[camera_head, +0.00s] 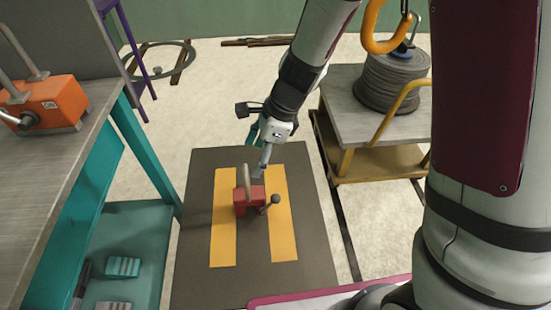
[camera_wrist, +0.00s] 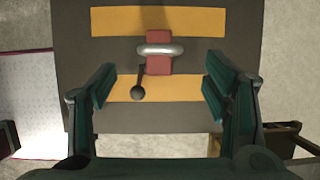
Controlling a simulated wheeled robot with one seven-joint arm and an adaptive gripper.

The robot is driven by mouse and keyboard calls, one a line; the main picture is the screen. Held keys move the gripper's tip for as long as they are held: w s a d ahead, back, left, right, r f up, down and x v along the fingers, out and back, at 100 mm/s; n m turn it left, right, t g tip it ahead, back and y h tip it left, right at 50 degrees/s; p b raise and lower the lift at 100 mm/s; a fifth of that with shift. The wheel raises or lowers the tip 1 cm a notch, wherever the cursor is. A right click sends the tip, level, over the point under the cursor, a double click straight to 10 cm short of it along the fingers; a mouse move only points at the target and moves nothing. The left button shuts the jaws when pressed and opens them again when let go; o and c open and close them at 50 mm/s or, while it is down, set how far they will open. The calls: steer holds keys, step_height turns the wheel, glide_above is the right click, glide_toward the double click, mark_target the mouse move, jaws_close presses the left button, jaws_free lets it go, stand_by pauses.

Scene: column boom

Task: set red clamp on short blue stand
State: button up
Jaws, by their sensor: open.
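The red clamp (camera_head: 248,200) stands on a dark board (camera_head: 195,240) with two yellow stripes. It has a grey loop handle on top and a black ball-ended lever to one side. In the wrist view the clamp (camera_wrist: 158,66) lies ahead, across the space between my fingers, with its lever pointing toward me. My gripper (camera_head: 261,150) is open and empty, above and just beyond the clamp in the head view. Its teal fingers (camera_wrist: 160,88) stand wide apart and do not touch the clamp. I cannot make out a short blue stand in either view.
A grey workbench (camera_head: 65,165) at left carries an orange machine (camera_head: 45,102); striped teal blocks (camera_head: 123,266) lie on its lower shelf. A yellow-framed cart (camera_head: 352,125) at right holds a cable coil (camera_head: 391,85), with an orange hook (camera_head: 372,40) hanging above. Purple legs (camera_head: 136,62) stand behind.

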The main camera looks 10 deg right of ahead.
steer(key=shift+r, duration=0.15)
steer(key=s+d+r+n+h, duration=0.1)
steer(key=s+d+r+n, duration=0.4)
steer(key=s+r+n, duration=0.3)
steer(key=s+d+r+n, duration=0.5)
steer(key=s+r, duration=0.5)
steer(key=s+d+r+n+h, duration=0.1)
steer(key=s+d+n+h, duration=0.2)
steer(key=s, duration=0.7)
steer(key=d+n, duration=0.2)
steer(key=d, duration=0.2)
steer(key=shift+s+d, duration=0.25)
steer(key=shift+s, duration=0.1)
step_height(320, 180, up, 25)
steer(key=t+p, duration=0.3)
steer(key=p, duration=2)
steer(key=shift+f+t, duration=0.15)
steer(key=shift+t, duration=0.25)
